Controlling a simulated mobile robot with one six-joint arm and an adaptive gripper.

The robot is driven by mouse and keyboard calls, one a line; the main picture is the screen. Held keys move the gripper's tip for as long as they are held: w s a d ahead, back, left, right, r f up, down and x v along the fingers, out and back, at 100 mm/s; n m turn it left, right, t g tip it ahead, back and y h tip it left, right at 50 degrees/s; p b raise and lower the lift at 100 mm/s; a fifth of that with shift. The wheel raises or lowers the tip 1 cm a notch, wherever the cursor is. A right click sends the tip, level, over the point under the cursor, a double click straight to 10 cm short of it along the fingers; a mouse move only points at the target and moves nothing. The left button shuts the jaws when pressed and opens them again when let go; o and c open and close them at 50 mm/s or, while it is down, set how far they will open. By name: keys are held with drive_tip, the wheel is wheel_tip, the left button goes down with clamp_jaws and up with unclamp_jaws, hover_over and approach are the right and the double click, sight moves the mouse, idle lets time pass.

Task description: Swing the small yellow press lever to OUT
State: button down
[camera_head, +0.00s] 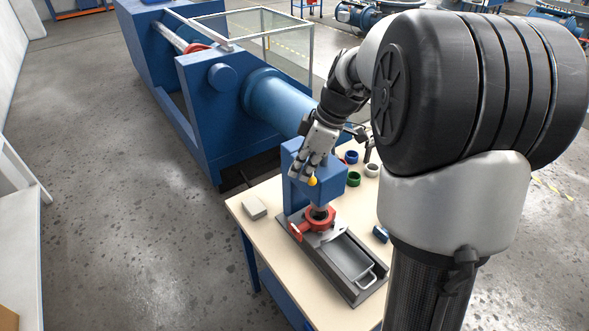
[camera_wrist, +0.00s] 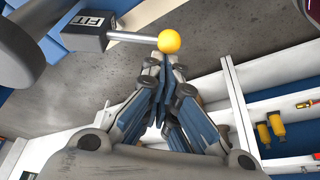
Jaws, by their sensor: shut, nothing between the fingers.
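In the wrist view the yellow knob (camera_wrist: 169,41) sits at the end of a thin grey rod (camera_wrist: 130,36). The rod runs left to a dark block (camera_wrist: 88,27) with white lettering that seems to read FIT; no OUT mark is readable. My gripper (camera_head: 311,170) is shut and empty. Its fingertips (camera_wrist: 166,66) are right by the knob; I cannot tell whether they touch it.
A large blue machine (camera_head: 215,95) stands behind.

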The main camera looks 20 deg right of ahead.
sight(314, 178)
drive_tip(key=n, duration=0.1)
drive_tip(key=s+d+n, duration=0.1)
drive_tip(key=shift+s+d+n+g+y, duration=0.1)
drive_tip(key=shift+d+n+g+y, duration=0.2)
drive_tip(key=shift+n+g, duration=0.1)
drive_tip(key=n, duration=0.1)
drive_tip(key=d+n+g+p, duration=0.1)
drive_tip(key=shift+s+d+n, duration=0.25)
drive_tip(key=shift+s+n, duration=0.15)
drive_tip(key=shift+s+d, duration=0.15)
drive_tip(key=shift+d, duration=0.25)
